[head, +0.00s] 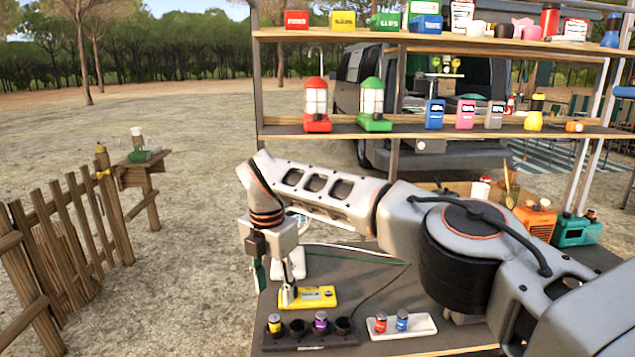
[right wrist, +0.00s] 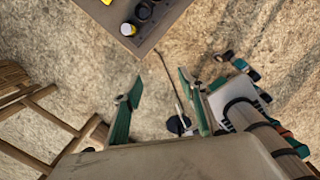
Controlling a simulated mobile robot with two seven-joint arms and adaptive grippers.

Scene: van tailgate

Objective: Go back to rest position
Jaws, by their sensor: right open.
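My right arm reaches across the head view from the right and bends down at the table's left edge. My right gripper (head: 261,278) points downward there, just beside the yellow device, with one green finger showing clearly. My left gripper is in neither view.
The dark table (head: 345,265) bears a yellow device (head: 313,297), a black battery holder (head: 297,340) and a white tray (head: 420,326) with red and blue cells. Shelves (head: 430,42) with lanterns and boxes stand behind. A wooden fence (head: 65,245) stands left; open ground lies between.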

